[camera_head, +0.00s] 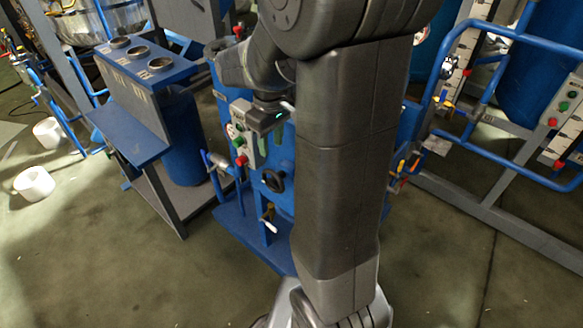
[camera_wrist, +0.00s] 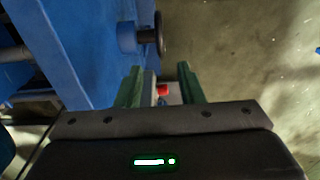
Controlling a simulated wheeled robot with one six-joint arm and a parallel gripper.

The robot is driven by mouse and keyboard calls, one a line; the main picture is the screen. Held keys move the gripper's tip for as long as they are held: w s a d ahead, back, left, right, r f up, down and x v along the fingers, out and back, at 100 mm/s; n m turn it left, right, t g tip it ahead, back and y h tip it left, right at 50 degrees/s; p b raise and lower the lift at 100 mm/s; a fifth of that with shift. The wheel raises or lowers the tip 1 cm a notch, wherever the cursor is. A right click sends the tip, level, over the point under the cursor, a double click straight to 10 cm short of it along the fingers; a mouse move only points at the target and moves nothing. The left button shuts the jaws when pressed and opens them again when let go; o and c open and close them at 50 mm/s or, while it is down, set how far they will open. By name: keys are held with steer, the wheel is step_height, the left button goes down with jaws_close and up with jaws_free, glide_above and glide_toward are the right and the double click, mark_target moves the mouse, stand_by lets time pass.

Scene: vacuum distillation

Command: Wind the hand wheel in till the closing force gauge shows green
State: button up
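The black hand wheel (camera_head: 272,181) sits on the front of a blue vessel stand, below my gripper in the head view. In the wrist view the hand wheel (camera_wrist: 159,34) shows edge-on, at the end of a short blue stub beyond the fingertips. My gripper (camera_wrist: 160,74) is open, its two green fingers apart, and nothing is held. In the head view my gripper (camera_head: 264,148) hangs beside a grey button box, above the wheel and apart from it. I cannot make out the closing force gauge in either view.
The grey button box (camera_head: 243,135) is close to my gripper; its red button (camera_wrist: 163,90) shows between the fingers. A valve handle (camera_head: 268,222) is below the wheel. A blue panel bench (camera_head: 146,68) stands left, blue pipe frames (camera_head: 480,148) right.

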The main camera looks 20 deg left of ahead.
mark_target(273, 191)
steer(key=f+b, duration=0.1)
steer(key=f, duration=0.6)
steer(key=f+b, duration=0.1)
steer(key=f, duration=0.5)
steer(key=shift+a+f, duration=0.2)
steer(key=shift+f, duration=0.2)
steer(key=shift+c, duration=0.4)
jaws_close()
